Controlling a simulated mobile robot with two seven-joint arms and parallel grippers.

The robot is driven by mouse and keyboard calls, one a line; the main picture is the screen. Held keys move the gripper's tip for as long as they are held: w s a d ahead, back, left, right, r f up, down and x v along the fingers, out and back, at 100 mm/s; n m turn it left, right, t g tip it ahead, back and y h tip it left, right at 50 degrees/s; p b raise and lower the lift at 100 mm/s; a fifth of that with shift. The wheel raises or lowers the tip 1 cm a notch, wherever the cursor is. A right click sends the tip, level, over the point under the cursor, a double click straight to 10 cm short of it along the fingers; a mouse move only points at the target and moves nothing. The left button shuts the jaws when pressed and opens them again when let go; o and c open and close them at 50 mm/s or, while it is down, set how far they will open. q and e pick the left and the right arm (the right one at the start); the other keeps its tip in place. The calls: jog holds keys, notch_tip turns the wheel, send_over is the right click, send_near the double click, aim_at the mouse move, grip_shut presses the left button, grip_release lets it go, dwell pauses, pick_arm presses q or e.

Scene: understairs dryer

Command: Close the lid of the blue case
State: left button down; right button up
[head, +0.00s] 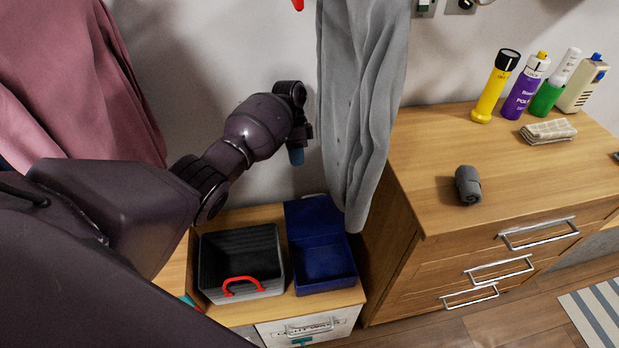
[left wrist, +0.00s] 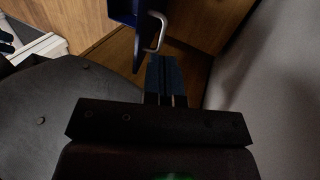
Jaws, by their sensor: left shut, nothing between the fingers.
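The blue case (head: 325,266) sits open on a low wooden cabinet, and its inside looks empty. Its lid (head: 314,217) stands raised at the back, toward the wall. My left gripper (head: 296,156) is shut and empty, pointing down in the air above the raised lid and apart from it. In the left wrist view the blue fingers (left wrist: 166,78) are together. A dark blue panel (left wrist: 124,14) with a silver handle (left wrist: 156,32), apparently part of the case, shows just beyond them. My right gripper is not in view.
A grey open box (head: 268,247) with a red handle stands left of the case. Grey cloth (head: 360,100) hangs close to the right of my gripper. A wooden dresser (head: 430,215) stands at right, with bottles and a yellow torch (head: 496,88) on top. Pink cloth (head: 85,75) hangs at left.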

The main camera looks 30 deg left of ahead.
pick_arm(q)
jog(key=shift+g, duration=0.3)
jog(key=shift+b+x, duration=0.55)
jog(key=shift+x, duration=4.2)
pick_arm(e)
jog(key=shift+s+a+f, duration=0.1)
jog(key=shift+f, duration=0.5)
pick_arm(q)
jog(key=shift+s+d+r, duration=0.1)
jog(key=shift+s+r, duration=0.05)
jog(key=shift+s, duration=0.05)
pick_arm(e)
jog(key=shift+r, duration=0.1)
